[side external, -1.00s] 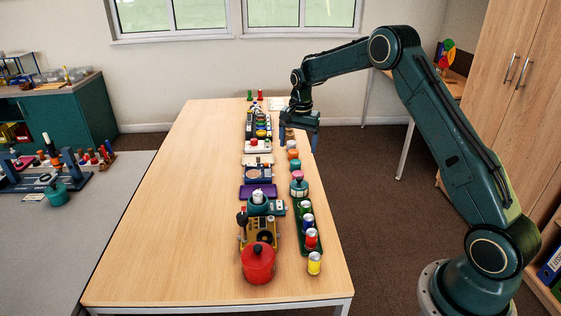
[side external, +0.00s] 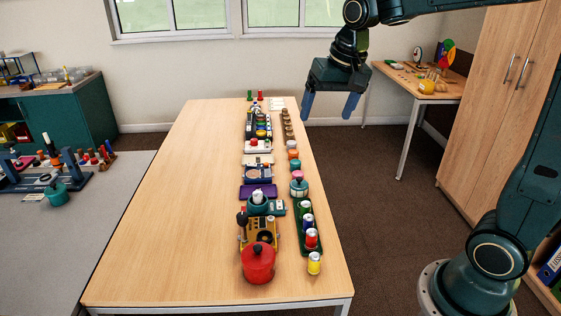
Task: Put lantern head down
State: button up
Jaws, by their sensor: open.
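My gripper (side external: 327,112) is open, with two blue fingers spread and nothing between them. It hangs in the air in front of the far right part of the long table (side external: 165,220), pointing down. I cannot single out a lantern head for sure in this view. A row of small brown pieces (side external: 287,125) stands along the table's far right edge, below and left of my gripper. On the corner desk (side external: 405,84) at the back right lies a small yellow object (side external: 433,88); its kind is too small to tell.
A red lidded pot (side external: 258,264), a yellow can (side external: 314,264), a green tray of cans (side external: 317,248) and a purple tray (side external: 258,191) fill the table's right side. The table's left half is clear. A tall wooden cabinet (side external: 500,110) stands at the right.

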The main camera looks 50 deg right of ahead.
jog(key=s+a+n+t, duration=0.1)
jog(key=s+a+n, duration=0.1)
jog(key=s, duration=0.7)
jog(key=s+a+f+n+t, duration=0.1)
jog(key=s+a+n, duration=0.2)
jog(key=s, duration=0.7)
jog(key=shift+s+a+f+n+y, duration=0.2)
jog(key=shift+a+f+n+y, duration=0.15)
jog(key=shift+n, duration=0.25)
